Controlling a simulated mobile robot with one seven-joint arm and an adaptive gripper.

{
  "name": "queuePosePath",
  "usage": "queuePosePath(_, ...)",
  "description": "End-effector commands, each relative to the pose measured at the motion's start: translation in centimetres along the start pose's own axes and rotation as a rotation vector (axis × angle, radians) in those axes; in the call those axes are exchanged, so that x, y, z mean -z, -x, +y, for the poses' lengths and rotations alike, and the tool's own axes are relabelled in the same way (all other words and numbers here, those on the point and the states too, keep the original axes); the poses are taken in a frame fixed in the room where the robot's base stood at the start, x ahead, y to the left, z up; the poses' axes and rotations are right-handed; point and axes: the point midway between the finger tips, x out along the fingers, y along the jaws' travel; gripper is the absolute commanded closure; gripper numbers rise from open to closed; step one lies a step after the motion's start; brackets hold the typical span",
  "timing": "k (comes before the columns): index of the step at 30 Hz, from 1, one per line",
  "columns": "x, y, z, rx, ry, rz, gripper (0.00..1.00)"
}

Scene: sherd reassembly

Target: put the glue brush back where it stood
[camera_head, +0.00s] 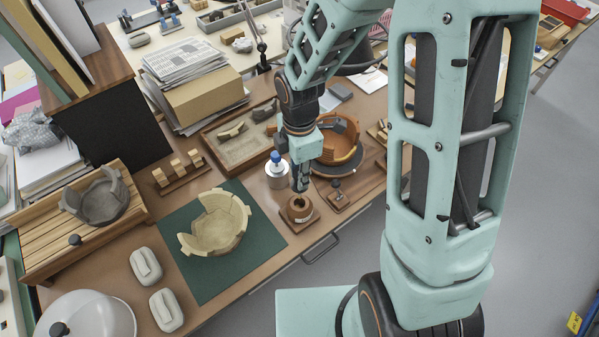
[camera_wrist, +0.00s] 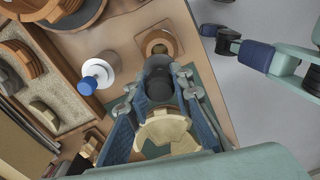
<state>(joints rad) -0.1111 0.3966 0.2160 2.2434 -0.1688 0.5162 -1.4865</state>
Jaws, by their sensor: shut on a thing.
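My gripper (camera_head: 301,186) points down over the front of the table, just above a round wooden holder (camera_head: 299,208) on a square base. In the wrist view my gripper (camera_wrist: 158,88) is shut on the glue brush, whose dark rounded end (camera_wrist: 159,85) shows between the fingers. The brush's lower part is hidden. In the wrist view the wooden holder (camera_wrist: 160,43) lies just beyond the fingertips, with its round opening showing. I cannot tell whether the brush touches it.
A white jar with a blue top (camera_head: 277,171) stands close left of my gripper. A pale, broken bowl (camera_head: 217,226) sits on a green mat (camera_head: 205,287). An orange pot (camera_head: 345,150) stands behind right.

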Motion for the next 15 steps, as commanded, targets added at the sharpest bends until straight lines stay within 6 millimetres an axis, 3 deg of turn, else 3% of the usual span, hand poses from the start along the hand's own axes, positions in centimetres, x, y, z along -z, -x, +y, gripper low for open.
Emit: queuePosePath(15,0.0,-3.4,0.0,0.000,-0.003,0.000,0.93)
